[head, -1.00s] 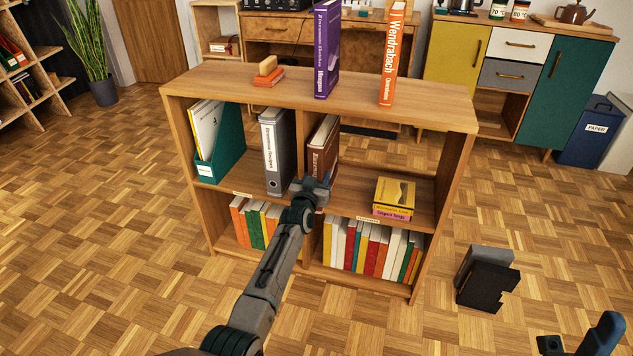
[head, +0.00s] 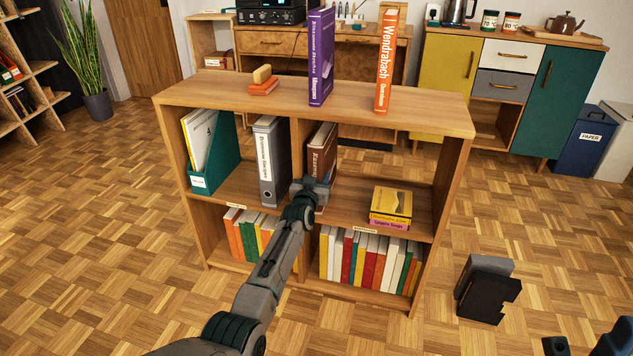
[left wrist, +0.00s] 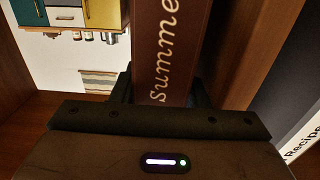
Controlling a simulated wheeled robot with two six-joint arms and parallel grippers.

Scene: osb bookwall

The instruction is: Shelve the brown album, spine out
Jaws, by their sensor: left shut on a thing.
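The brown album (head: 321,151) stands upright in the upper right compartment of the wooden bookcase (head: 410,113), close beside the middle divider. Its lettered spine faces out toward me. My left gripper (head: 316,187) is shut on the lower part of the album at the spine side. In the left wrist view the brown spine (left wrist: 170,50), with pale lettering, sits between the two fingers (left wrist: 160,95).
A grey binder (head: 270,160) stands left of the divider, beside a teal magazine file (head: 222,155). Yellow and pink books (head: 391,204) lie at right on the same shelf, with free room between. Purple (head: 320,55) and orange (head: 389,58) books stand on top. Dark bookends (head: 486,290) lie on the floor.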

